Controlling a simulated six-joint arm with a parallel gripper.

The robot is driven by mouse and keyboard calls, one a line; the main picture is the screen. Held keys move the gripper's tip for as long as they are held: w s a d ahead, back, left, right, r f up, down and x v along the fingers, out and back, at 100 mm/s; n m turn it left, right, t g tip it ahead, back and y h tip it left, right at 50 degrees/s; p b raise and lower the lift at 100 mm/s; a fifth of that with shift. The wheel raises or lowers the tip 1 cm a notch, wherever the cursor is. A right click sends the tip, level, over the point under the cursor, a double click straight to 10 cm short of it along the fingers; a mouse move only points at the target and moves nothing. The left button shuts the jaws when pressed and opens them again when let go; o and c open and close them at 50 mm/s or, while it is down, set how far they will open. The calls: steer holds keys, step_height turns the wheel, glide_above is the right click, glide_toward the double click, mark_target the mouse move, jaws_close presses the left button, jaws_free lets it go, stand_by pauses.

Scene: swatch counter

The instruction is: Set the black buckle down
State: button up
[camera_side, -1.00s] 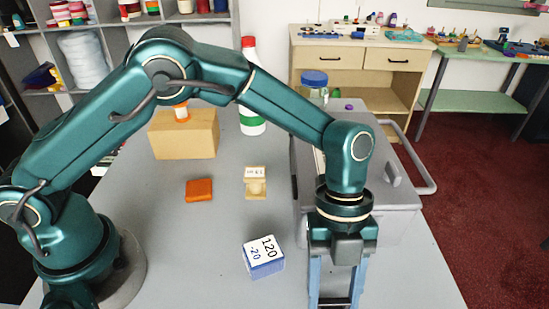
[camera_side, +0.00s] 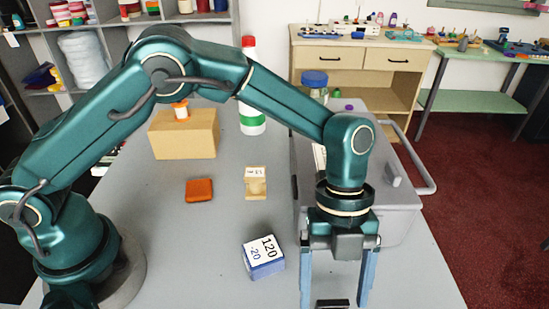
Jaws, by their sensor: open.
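The black buckle (camera_side: 332,303) shows as a small dark bar at the bottom edge of the picture, partly cut off by the frame. It is between the fingers of my gripper (camera_side: 334,298), low near the front of the grey table. My gripper points straight down and is open, with a gap visible between each blue finger and the buckle. I cannot tell for certain whether the buckle's underside touches the table.
A white-and-blue block marked 120 (camera_side: 264,257) stands left of my gripper. An orange block (camera_side: 199,190) and a tan piece (camera_side: 255,183) lie farther back. A grey case (camera_side: 386,205) stands behind my gripper. A cardboard box (camera_side: 184,135) and a bottle (camera_side: 251,90) stand at the back.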

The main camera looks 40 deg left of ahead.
steer(key=w+a+r+n+t, duration=0.25)
steer(key=a+r+n, duration=0.4)
steer(key=r, duration=0.75)
steer(key=s+a+n+t+y, duration=0.1)
steer(key=s+a+n+t, duration=0.2)
steer(key=a+n, duration=0.6)
steer(key=s+a+n+t+y, duration=0.2)
steer(key=s+a+n, duration=0.5)
steer(key=n, duration=0.4)
steer(key=shift+a+f+t, duration=0.15)
steer(key=shift+a+t, duration=0.5)
steer(key=shift+a, duration=0.25)
steer(key=shift+n, duration=0.25)
